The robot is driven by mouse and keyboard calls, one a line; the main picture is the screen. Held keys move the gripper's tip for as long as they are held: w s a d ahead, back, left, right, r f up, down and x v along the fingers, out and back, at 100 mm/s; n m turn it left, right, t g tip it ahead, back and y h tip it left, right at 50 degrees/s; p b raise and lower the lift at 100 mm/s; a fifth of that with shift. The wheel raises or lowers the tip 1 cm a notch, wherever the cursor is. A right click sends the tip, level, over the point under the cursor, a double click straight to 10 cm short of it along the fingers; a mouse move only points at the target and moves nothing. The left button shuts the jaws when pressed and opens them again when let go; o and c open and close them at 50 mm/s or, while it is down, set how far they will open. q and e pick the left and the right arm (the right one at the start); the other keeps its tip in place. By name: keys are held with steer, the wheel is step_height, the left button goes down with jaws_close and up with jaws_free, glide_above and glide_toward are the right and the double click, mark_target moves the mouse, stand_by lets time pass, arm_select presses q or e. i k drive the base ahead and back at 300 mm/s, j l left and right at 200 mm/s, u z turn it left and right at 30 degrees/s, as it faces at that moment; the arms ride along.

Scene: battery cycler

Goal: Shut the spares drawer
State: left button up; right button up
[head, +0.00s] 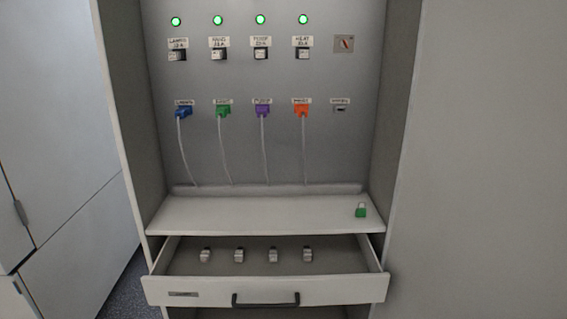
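The spares drawer (215,291) stands pulled open below the shelf of the cabinet. Its front panel carries a small label (183,294) at the left and a dark bar handle (265,300) in the middle. Several small grey parts sit in a row inside it, among them one at the left (205,255) and one at the right (308,254). Neither of my grippers shows in the head view, and nothing touches the handle.
A green padlock (361,210) sits on the shelf (260,214) above the drawer. The back panel (260,150) has green lamps, switches and coloured plugs with hanging cables. Grey cabinets (60,130) stand at the left. A plain grey surface (480,160) fills the right.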

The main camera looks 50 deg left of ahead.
mark_target(344, 268)
steer(key=u, duration=1.6)
